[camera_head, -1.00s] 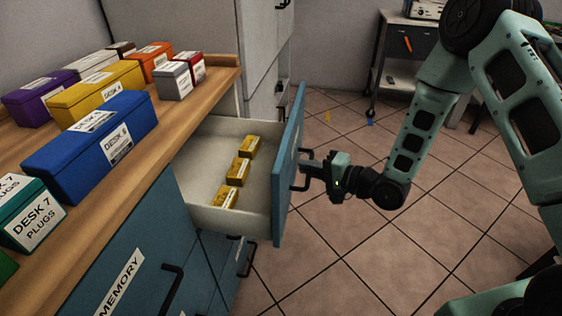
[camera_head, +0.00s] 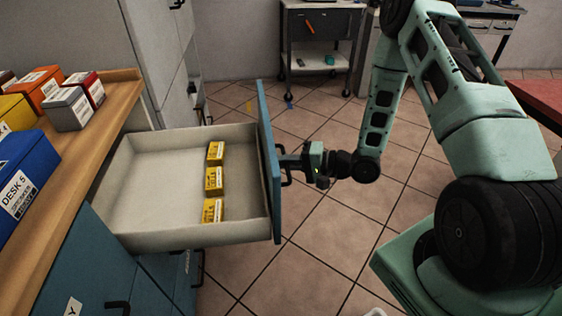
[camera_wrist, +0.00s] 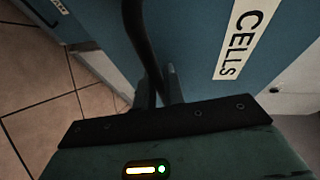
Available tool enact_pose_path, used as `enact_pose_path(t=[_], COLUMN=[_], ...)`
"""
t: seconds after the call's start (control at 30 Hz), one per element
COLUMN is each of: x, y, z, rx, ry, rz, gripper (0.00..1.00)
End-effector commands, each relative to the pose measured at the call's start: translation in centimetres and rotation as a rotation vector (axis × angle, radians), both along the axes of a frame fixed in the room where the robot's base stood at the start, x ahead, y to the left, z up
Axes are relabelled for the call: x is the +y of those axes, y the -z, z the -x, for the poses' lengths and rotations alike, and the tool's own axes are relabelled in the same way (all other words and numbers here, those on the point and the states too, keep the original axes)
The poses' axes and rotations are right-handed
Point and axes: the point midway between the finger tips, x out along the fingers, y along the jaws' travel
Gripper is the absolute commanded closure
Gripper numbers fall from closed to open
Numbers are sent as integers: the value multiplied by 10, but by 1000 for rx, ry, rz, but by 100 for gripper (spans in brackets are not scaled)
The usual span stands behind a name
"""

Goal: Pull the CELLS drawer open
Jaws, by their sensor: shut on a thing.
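The CELLS drawer (camera_head: 135,190) stands well out of the workbench in the head view, with a pale inside and a blue front (camera_head: 267,160). Several small yellow boxes (camera_head: 214,181) lie in a row inside it, close to the front. In the wrist view the drawer front fills the top, with its white CELLS label (camera_wrist: 245,38). My gripper (camera_head: 290,164) is at the outer face of the drawer front, shut on the dark bar handle (camera_wrist: 143,45). The fingertips are partly hidden behind the handle in the wrist view.
Coloured boxes, one of them blue (camera_head: 22,175), stand on the wooden worktop (camera_head: 95,140). Below are more blue drawers with dark handles. A grey cart (camera_head: 318,50) stands at the back. The tiled floor (camera_head: 330,235) in front of the drawer is clear.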

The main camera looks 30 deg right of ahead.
Motion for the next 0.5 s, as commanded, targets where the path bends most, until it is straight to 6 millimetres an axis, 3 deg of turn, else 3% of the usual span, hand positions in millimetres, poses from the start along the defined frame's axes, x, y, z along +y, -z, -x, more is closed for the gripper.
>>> enact_pose_path(t=[0.17, 0.2, 0.23, 0.5], x=[0, 0, 0, 0], y=[0, 0, 0, 0], z=[0, 0, 0, 0], rx=[-1, -1, -1, 0], ry=[0, 0, 0, 0], rz=[1, 1, 1, 1], gripper=[100, 84, 80, 80])
